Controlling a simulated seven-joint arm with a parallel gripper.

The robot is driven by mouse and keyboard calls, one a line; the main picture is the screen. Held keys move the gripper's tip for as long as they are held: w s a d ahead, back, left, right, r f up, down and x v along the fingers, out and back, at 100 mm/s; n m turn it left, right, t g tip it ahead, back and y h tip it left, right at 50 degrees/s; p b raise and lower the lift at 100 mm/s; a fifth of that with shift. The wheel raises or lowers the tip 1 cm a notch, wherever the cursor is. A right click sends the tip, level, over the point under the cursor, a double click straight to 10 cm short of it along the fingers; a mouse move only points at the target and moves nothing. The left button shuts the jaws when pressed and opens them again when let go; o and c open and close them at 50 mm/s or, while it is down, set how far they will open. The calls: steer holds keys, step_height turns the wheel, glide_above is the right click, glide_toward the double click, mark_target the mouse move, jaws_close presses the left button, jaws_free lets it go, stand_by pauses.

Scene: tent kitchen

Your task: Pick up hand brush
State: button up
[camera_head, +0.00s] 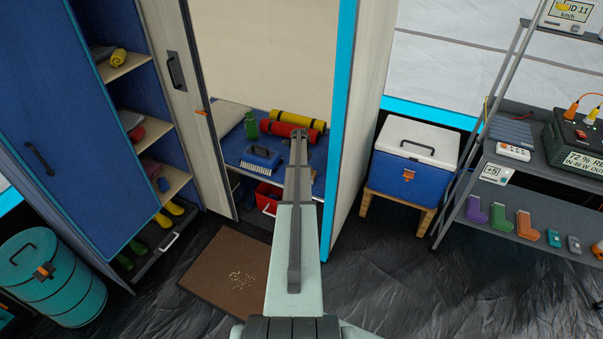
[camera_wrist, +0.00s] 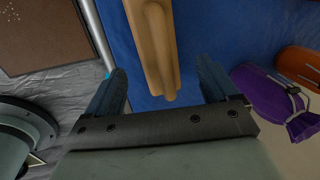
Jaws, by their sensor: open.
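A tan wooden piece, which looks like the hand brush (camera_wrist: 158,45), lies over a blue surface (camera_wrist: 225,30) in the wrist view. Its long body comes down from the top edge and ends between my fingers; no bristles show. My gripper (camera_wrist: 162,88) is open, with one finger on each side of the wooden end and a gap on both sides. I cannot tell how high the fingers are above the blue surface. In the head view my arm reaches into the open locker, and I cannot make out the brush or my fingertips there.
A purple bag (camera_wrist: 270,98) and an orange item (camera_wrist: 300,65) lie right of my gripper. On the locker shelf (camera_head: 232,147) are a blue case (camera_head: 262,156), a green bottle (camera_head: 251,125), red (camera_head: 280,129) and yellow (camera_head: 298,120) rolls. Locker walls (camera_head: 362,110) flank my arm.

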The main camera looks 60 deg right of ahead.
steer(key=shift+w+d+f, duration=0.1)
steer(key=shift+d+f, duration=0.05)
steer(key=shift+f, duration=0.85)
steer(key=shift+w+d+f, duration=0.1)
steer(key=shift+f, duration=0.85)
steer(key=shift+c, duration=0.5)
steer(key=c, duration=1.2)
steer(key=shift+o, duration=0.2)
steer(key=shift+r, duration=0.1)
